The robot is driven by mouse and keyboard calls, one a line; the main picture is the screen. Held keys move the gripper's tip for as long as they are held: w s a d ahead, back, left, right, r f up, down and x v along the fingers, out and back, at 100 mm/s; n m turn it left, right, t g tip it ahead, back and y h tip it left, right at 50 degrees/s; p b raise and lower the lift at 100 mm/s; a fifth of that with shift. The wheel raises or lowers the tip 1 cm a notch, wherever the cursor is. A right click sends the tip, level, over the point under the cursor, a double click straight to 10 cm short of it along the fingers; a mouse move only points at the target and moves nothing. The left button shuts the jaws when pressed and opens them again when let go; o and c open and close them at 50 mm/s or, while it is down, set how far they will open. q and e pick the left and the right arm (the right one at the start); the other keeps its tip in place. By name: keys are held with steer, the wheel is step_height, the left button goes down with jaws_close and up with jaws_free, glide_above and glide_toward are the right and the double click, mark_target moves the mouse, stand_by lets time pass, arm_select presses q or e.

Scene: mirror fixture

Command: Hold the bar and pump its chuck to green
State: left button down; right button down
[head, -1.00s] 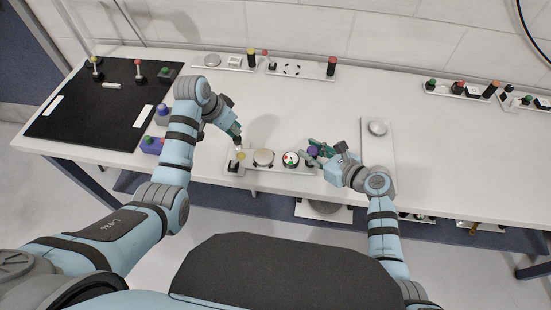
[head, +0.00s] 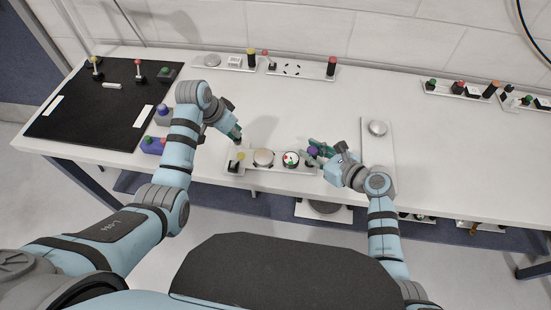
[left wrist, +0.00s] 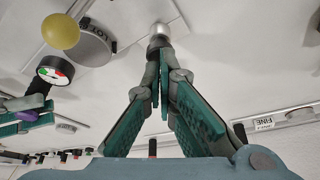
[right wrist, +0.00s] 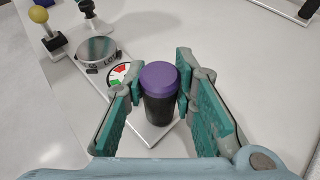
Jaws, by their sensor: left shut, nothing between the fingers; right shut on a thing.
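A small plate carries a yellow-knobbed post (head: 240,156), a round metal disc (head: 263,157), a dial (head: 291,159) with red and green sectors, and a dark upright bar with a purple cap (right wrist: 158,82). The dial also shows in the right wrist view (right wrist: 120,74); I cannot read its needle. My right gripper (right wrist: 165,85) is shut on the bar, one finger on each side. My left gripper (head: 239,140) is shut and empty above the plate's left end. In the left wrist view, its fingertips (left wrist: 162,55) point at a shiny rounded knob (left wrist: 159,30); contact is unclear.
A purple box (head: 152,145) with buttons stands left of the plate, by a black mat (head: 105,115). A plate with a silver dome (head: 377,128) lies to the right. Other fixtures line the back edge.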

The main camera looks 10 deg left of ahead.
arm_select(q)
steer(key=shift+f, duration=0.75)
steer(key=shift+r, duration=1.35)
steer(key=shift+r, duration=2.5)
arm_select(e)
steer(key=c, duration=1.2)
jaws_free()
steer(key=shift+c, duration=0.2)
